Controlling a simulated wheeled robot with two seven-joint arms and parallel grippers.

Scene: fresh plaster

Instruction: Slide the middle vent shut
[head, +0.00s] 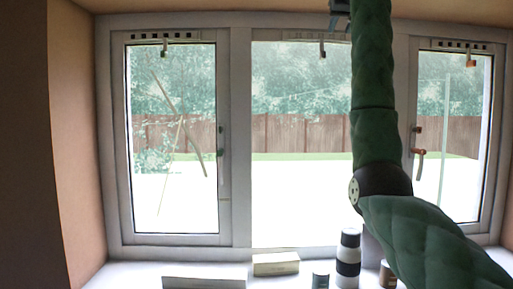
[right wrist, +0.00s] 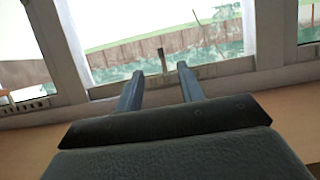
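The middle vent (head: 296,37) is a pale strip with small slots along the top of the middle window pane. A small upright tab (head: 322,49) hangs from it, right of its centre. My right gripper (head: 339,14) is at the top edge of the head view, up and right of the tab, partly cut off. In the right wrist view, which is turned over, my right gripper (right wrist: 160,70) is open and empty. The vent's tab (right wrist: 163,59) shows between the fingertips; contact cannot be told. My left gripper is out of view.
The left vent (head: 178,41) and right vent (head: 447,46) have similar tabs. Window handles (head: 419,152) sit on the right post. On the sill stand a black-and-white bottle (head: 348,262), small jars (head: 320,280) and boxes (head: 276,264). My right arm covers part of the middle pane's right side.

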